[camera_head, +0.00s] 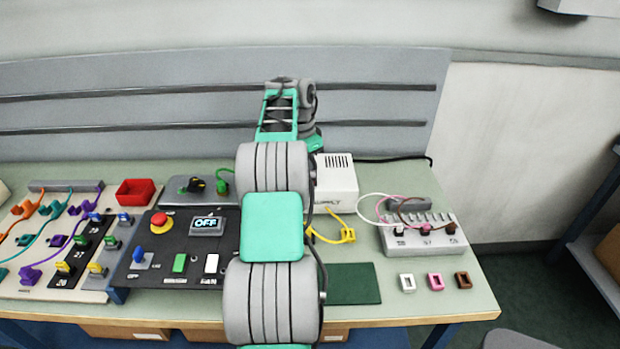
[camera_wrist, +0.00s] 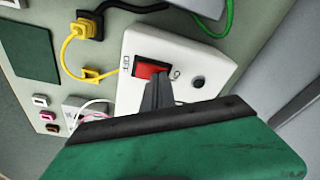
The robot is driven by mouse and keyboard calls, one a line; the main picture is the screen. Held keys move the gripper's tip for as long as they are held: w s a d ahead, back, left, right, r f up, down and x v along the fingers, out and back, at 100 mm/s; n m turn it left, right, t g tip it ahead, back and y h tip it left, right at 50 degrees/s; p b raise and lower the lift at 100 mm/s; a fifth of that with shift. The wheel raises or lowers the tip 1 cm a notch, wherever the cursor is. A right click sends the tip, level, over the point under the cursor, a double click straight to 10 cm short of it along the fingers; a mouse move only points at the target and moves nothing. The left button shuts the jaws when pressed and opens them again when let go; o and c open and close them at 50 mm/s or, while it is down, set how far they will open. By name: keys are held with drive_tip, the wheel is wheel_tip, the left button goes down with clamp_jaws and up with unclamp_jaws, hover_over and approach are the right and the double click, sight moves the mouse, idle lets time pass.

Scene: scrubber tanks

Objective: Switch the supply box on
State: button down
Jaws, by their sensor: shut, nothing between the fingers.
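The supply box (camera_head: 336,186) is white, with vents and partly hidden lettering, and stands at the back of the bench behind my arm. In the wrist view its white face (camera_wrist: 210,60) carries a red rocker switch (camera_wrist: 150,69) in a dark frame, with small marks at both ends, and a round black knob (camera_wrist: 198,82). My gripper (camera_wrist: 157,84) is shut and empty, its narrow fingertips at the switch's lower edge, near its right end. I cannot tell whether they touch it. In the head view my arm hides the switch and fingertips.
A black panel has a display (camera_head: 207,224) reading OFF, a red mushroom button (camera_head: 160,222) and several switches. A yellow cable (camera_head: 347,236) lies right of my arm, near a grey terminal block (camera_head: 425,238). A red bin (camera_head: 137,191) stands left; a green mat (camera_head: 353,284) lies in front.

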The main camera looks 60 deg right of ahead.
drive_tip(key=shift+f, duration=0.15)
wheel_tip(320, 180, up, 7)
drive_tip(key=p, duration=0.6)
drive_tip(key=shift+p, duration=0.4)
